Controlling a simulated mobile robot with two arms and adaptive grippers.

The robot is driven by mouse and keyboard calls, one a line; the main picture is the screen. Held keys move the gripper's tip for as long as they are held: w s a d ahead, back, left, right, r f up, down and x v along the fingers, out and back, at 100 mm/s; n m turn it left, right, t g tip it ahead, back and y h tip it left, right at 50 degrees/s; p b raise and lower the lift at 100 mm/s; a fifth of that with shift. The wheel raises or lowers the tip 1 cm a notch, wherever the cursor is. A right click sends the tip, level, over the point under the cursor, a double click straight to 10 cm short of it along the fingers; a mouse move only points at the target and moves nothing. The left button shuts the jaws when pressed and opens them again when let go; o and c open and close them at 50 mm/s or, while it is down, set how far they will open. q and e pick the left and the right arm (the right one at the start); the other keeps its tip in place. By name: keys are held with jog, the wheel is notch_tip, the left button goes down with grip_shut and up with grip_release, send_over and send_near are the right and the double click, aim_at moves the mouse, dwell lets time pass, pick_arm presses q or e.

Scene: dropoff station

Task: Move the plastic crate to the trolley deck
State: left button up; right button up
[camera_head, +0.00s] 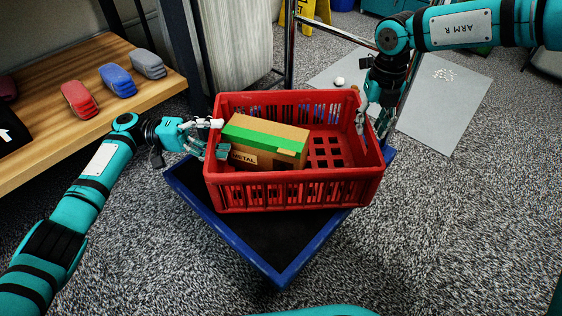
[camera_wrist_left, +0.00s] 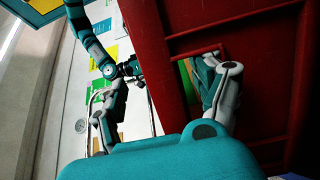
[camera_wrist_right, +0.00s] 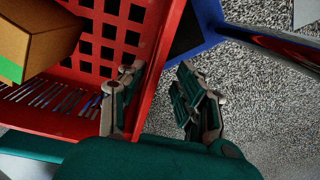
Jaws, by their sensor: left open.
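The red plastic crate (camera_head: 295,195) is over the blue-rimmed, dark trolley deck (camera_head: 279,277), turned at an angle to it. Its front wall hides whether its whole base touches the deck. A cardboard box with a green band and the word METAL (camera_head: 264,142) lies inside the crate. My left gripper (camera_head: 213,138) is open at the crate's left wall; in the left wrist view one finger shows in an opening of the crate wall (camera_wrist_left: 210,22). My right gripper (camera_head: 373,115) is open at the right wall. In the right wrist view its fingers (camera_wrist_right: 157,95) straddle that wall, with a gap outside.
A wooden shelf (camera_head: 125,105) at left carries red, blue and grey items. A metal post (camera_head: 290,45) stands behind the crate. Grey sheets (camera_head: 440,115) and a small white object (camera_head: 339,82) lie on the carpet behind at right. A yellow sign (camera_head: 306,12) stands at the back.

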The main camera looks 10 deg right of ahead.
pick_arm(q)
jog(key=shift+a+f, duration=0.1)
jog(key=shift+f, duration=0.3)
notch_tip(320, 180, up, 11)
pick_arm(e)
jog(key=shift+f, duration=0.1)
jog(key=o, duration=0.8)
notch_tip(320, 180, up, 12)
dwell(0.3)
